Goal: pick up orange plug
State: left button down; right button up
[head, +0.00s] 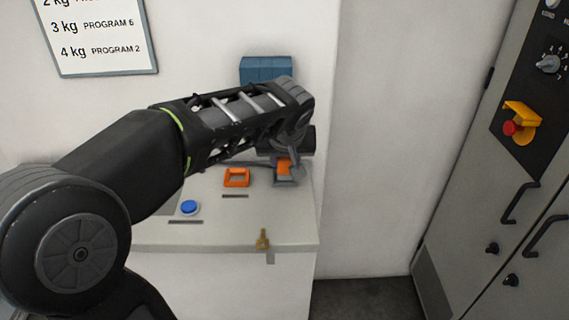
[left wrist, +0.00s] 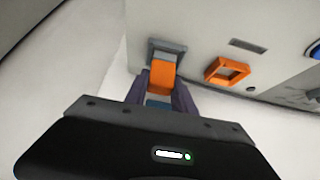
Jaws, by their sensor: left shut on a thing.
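The orange plug (left wrist: 162,75) shows in the left wrist view between the two fingers of my left gripper (left wrist: 160,93). It sits at a grey-blue socket (left wrist: 167,46) on the panel top; I cannot tell whether it is still seated in it. In the head view the plug (head: 284,167) is partly hidden by my left gripper (head: 290,172), which reaches down at the right end of the panel. My left gripper is shut on the plug. My right gripper is not in view.
An orange square frame (head: 236,178) stands left of the plug on the light panel (head: 215,237). A blue button (head: 189,208) and a brass key (head: 262,240) are nearer. A blue box (head: 265,68) is on the wall behind. A grey cabinet (head: 480,215) stands at right.

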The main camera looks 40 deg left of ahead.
aim_at(286, 159)
pick_arm(q)
jog(key=r, duration=0.3)
jog(key=r+b, duration=0.1)
jog(key=r, duration=0.1)
jog(key=shift+s+d+r, duration=0.25)
jog(key=shift+d+r, duration=0.1)
jog(key=s+d+b, duration=0.3)
jog(key=s+d, duration=0.9)
jog(key=d, duration=0.2)
jog(key=shift+s+b, duration=0.25)
jog(key=shift+b, duration=0.15)
jog(key=shift+w, duration=0.1)
